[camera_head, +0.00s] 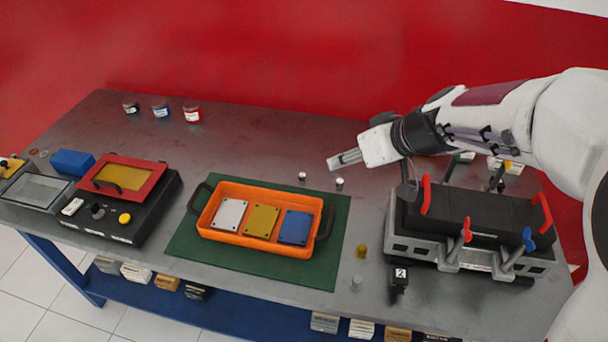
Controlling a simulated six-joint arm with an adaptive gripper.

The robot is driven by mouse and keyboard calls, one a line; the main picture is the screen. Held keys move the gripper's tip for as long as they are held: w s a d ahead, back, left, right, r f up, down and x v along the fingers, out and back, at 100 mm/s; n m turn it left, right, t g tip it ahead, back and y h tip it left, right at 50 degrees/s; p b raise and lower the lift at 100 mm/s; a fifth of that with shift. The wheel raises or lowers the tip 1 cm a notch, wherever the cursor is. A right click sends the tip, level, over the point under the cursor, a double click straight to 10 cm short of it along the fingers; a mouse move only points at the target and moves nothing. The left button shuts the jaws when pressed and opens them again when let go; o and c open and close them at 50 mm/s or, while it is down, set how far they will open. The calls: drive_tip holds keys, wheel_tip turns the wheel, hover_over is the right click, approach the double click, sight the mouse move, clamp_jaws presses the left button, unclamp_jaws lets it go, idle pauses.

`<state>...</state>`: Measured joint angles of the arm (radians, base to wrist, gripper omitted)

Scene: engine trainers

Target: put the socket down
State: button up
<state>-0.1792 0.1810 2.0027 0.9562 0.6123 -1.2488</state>
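My gripper (343,160) is at the upper middle, over the back of the metal table (255,145), its fingers pointing left. Its fingers look close together, but the view is too small to tell whether they are shut or hold anything. Two small silver pieces that look like sockets stand on the table: one (302,177) left of the fingertips and one (339,184) just below them in the picture. A brass piece (361,250) and another silver piece (357,283) stand nearer the front edge. I cannot tell which one is the task's socket.
An orange tray (268,188) with white, yellow and blue plates sits on a green mat (240,266). A black engine block (480,215) with red and blue handles stands at right. A red-framed box (155,170) is at left. Several jars (160,108) stand at back left.

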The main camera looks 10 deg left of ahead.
drive_tip(key=w+a+f+n, duration=0.1)
drive_tip(key=w+a+f, duration=0.4)
drive_tip(key=w+f, duration=0.3)
drive_tip(key=n, duration=0.1)
approach(304, 176)
drive_tip(key=shift+w+a+f+t, duration=0.2)
drive_tip(key=shift+a+f, duration=0.25)
drive_tip(key=shift+f, duration=0.15)
drive_tip(key=shift+w+a+f+t, duration=0.15)
drive_tip(key=shift+a+f, duration=0.25)
drive_tip(key=shift+f, duration=0.25)
drive_tip(key=shift+x, duration=1.25)
drive_tip(key=shift+a+f, duration=0.15)
drive_tip(key=shift+w+x, duration=0.2)
drive_tip(key=shift+x, duration=2.25)
clamp_jaws()
